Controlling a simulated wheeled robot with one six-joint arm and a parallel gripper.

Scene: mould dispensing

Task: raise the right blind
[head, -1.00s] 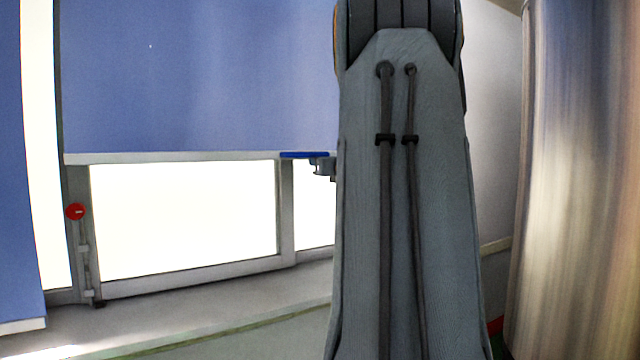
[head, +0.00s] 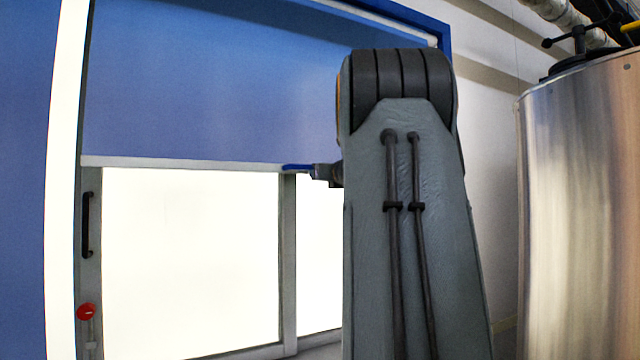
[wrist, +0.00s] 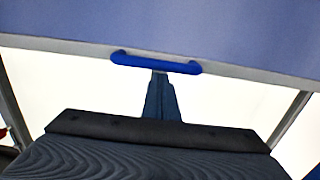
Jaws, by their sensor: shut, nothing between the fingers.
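The right blind (head: 200,90) is a blue sheet with a pale bottom bar, partly down over the bright window. A blue handle (head: 298,167) sits on its bar, left of my arm. In the wrist view the handle (wrist: 156,63) runs along the bar, nearly level. My gripper (wrist: 160,78) is shut, its narrow fingertips directly below the middle of the handle, seeming to touch it from beneath. Nothing shows between the fingers. In the head view my gripper (head: 318,172) is mostly hidden behind my arm.
Another blue blind (head: 25,180) hangs at the far left. A window frame with a black grip (head: 88,225) and a red knob (head: 86,311) stands below the right blind. A large metal tank (head: 580,220) is close on the right, with pipes above.

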